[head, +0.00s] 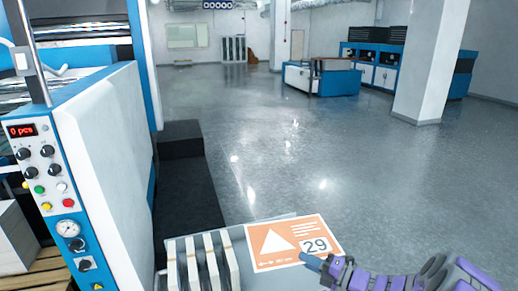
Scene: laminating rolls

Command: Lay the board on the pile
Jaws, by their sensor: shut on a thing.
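The orange board (282,241), with a white triangle and the number 29, is at the bottom middle of the head view. My purple and grey gripper (318,264) is at its near right edge and shut on it. The board overlaps a light grey surface (232,229); I cannot tell whether it touches it. A grey block (14,240) on a wooden pallet at the lower left may be the pile; the machine panel hides part of it.
Upright white slats (209,262) stand just left of the board. A large machine (105,150) with a control panel (50,190) fills the left side, with a dark step (185,190) beside it. The floor beyond is open, up to a white pillar (425,70) and blue cabinets (375,65).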

